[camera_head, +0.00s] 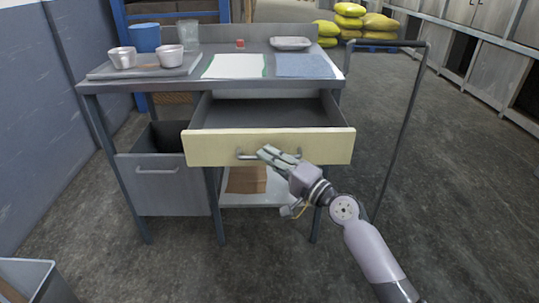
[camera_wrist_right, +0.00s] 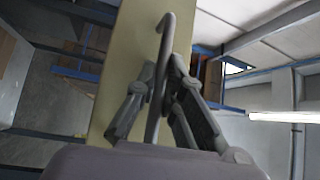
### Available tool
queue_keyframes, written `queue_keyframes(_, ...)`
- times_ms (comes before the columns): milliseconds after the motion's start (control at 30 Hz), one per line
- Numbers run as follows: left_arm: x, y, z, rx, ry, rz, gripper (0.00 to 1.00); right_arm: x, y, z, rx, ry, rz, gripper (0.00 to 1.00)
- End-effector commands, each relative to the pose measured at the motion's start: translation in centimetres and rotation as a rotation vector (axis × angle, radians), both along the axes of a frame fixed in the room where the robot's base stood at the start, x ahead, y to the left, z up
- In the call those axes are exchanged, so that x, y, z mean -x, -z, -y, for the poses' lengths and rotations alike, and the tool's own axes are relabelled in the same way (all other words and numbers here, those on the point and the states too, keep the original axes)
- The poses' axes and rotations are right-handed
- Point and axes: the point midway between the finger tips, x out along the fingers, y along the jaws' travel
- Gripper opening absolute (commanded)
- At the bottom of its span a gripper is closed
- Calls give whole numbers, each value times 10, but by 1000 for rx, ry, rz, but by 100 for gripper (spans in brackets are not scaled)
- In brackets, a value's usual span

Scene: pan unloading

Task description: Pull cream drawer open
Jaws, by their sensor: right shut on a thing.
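The cream drawer (camera_head: 220,147) is out from under the worktop, and its empty grey interior (camera_head: 265,112) shows. A grey bar handle (camera_head: 243,156) runs along its front. My right gripper (camera_head: 268,153) is at the middle of that handle, shut on it. In the right wrist view the handle (camera_wrist_right: 166,40) passes between the two fingers of my right gripper (camera_wrist_right: 165,92), with the cream drawer front (camera_wrist_right: 128,60) behind. My left gripper is in neither view.
The grey worktop (camera_head: 195,75) bears a tray (camera_head: 105,70) with cups, a blue container (camera_head: 145,38), a white sheet, a blue cloth (camera_head: 305,66) and a small dish (camera_head: 290,43). A grey drawer (camera_head: 155,185) is at lower left. Open floor (camera_head: 450,180) lies to the right.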

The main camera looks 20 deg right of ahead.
Motion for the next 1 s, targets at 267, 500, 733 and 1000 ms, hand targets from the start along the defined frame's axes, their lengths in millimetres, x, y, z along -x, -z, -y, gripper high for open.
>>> queue_keyframes(267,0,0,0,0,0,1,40,0,2,1,4,1,-2,12)
queue_keyframes(500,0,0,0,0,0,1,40,0,1,0,2,0,-1,28)
queue_keyframes(733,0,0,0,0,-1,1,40,0,0,0,0,0,-1,30)
queue_keyframes(1000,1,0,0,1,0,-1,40,16,5,10,2,1,-3,30)
